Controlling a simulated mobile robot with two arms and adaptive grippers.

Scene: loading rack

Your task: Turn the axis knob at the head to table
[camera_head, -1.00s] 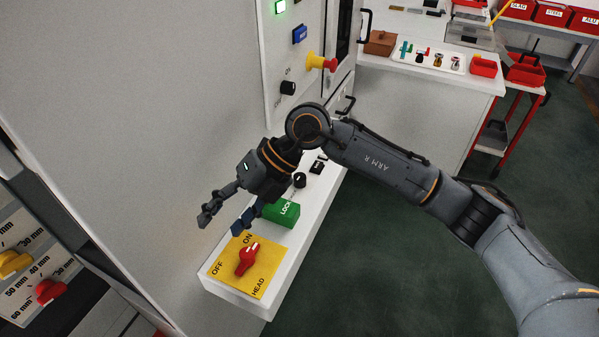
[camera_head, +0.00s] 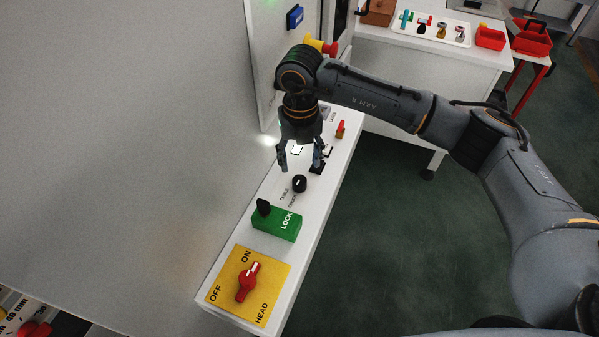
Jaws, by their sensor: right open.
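The small black knob (camera_head: 299,184) stands on the white ledge, with the word TABLE and another, less readable label beside it; I take it as the axis knob. My right gripper (camera_head: 300,167) points down with its two fingers apart and empty. In the picture its fingertips are just above the black knob; I cannot tell how high they are over the ledge. A red knob (camera_head: 247,282) sits on a yellow plate marked OFF, ON and HEAD at the near end. My left gripper is not in view.
A green LOCK block (camera_head: 277,222) with a black lever stands between the black knob and the yellow plate. A small red lever (camera_head: 340,129) is farther back on the ledge. The grey cabinet wall borders the ledge's left side. A white bench (camera_head: 440,60) stands behind.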

